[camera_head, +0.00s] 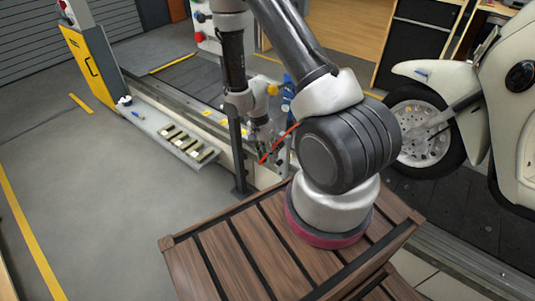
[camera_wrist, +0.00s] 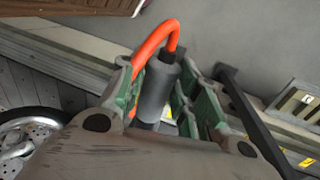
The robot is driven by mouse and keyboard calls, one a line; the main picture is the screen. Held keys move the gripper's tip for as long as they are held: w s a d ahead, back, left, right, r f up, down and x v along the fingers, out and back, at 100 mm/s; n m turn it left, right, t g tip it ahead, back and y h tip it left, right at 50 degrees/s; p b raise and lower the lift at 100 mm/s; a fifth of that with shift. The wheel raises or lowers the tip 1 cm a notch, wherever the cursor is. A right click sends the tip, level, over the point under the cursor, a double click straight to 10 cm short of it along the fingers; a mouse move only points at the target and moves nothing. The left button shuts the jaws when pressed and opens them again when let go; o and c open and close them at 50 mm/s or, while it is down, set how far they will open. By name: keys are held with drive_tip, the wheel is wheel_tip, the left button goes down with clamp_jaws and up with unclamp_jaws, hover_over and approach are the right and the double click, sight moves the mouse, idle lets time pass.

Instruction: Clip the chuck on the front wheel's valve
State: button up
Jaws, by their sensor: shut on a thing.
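The chuck (camera_wrist: 157,88) is a dark grey cylinder with an orange hose (camera_wrist: 157,38) curving from its end. My gripper (camera_wrist: 160,95), with green fingers, is shut on the chuck in the wrist view. In the head view my gripper (camera_head: 262,146) hangs beyond my arm, near the conveyor's edge, with the hose (camera_head: 278,144) showing as a thin red-orange line. The front wheel (camera_head: 424,132) of the white scooter stands to the right, well apart from my gripper. The wheel (camera_wrist: 22,138) also shows at the left of the wrist view. The valve is too small to make out.
The white scooter's body (camera_head: 513,85) fills the right edge. A grey ledge (camera_head: 150,126) with several slotted blocks runs along the left, ending at a yellow cabinet (camera_head: 88,68). A dark post (camera_head: 238,155) stands close to my gripper. The grey floor at left is clear.

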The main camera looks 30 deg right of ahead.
drive_tip(key=shift+s+a, duration=0.25)
drive_tip(key=shift+a, duration=0.35)
drive_tip(key=shift+s+a, duration=0.2)
drive_tip(key=shift+a, duration=0.45)
drive_tip(key=shift+s+a, duration=0.25)
drive_tip(key=shift+a, duration=0.35)
